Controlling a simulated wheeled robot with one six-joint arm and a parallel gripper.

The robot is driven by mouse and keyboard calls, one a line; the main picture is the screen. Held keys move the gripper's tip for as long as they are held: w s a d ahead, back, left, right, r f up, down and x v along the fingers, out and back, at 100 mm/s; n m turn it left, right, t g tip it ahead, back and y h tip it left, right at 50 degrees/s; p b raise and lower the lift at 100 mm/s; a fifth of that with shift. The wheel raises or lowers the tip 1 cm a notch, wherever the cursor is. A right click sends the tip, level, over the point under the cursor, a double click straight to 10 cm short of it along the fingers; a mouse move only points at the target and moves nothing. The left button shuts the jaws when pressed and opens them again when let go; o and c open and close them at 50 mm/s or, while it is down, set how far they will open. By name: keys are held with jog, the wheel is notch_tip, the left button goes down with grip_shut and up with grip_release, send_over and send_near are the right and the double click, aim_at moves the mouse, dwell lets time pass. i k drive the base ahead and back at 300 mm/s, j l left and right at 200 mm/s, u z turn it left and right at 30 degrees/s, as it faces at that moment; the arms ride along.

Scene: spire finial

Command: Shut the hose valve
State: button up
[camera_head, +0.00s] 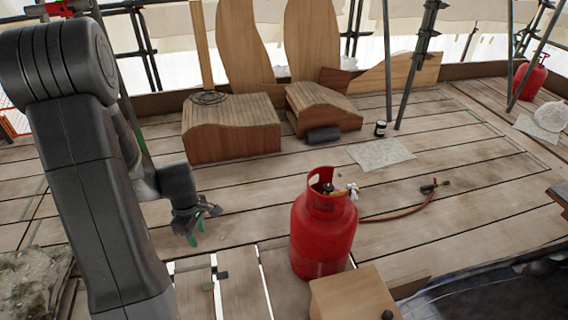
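A red gas cylinder (323,240) stands upright on the plank deck at the centre, with a collar around its top. A brass and pale valve fitting (351,191) sits at the right of the collar; whether it is open or shut is too small to tell. A reddish hose (400,214) runs from behind the cylinder to a dark torch-like fitting with a brass part (434,187) lying on the deck. My gripper (197,231) hangs left of the cylinder, apart from it, with green fingertips pointing down. No held thing shows, but its finger gap is unclear.
A wooden box (353,297) stands in front of the cylinder. Curved timber blocks (232,130) lie at the back, near a dark roll (323,134) and a small jar (380,128). A grey sheet (381,154) lies flat. Scaffold poles (416,65) rise behind. Another red cylinder (530,80) stands far right.

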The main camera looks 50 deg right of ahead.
aim_at(328, 187)
jog(key=i+l+z, duration=0.1)
jog(key=i+z, duration=0.65)
jog(key=i+j+z, duration=0.15)
jog(key=i+z, duration=0.25)
jog(key=i+j+z, duration=0.2)
jog(key=z, duration=0.15)
jog(key=i+l+z, duration=0.1)
jog(key=i+z, duration=0.15)
jog(key=z, duration=0.15)
jog(key=i+z, duration=0.55)
jog(key=z, duration=0.2)
jog(key=i+z, duration=0.35)
jog(key=k+j, duration=0.05)
jog(key=k, duration=0.05)
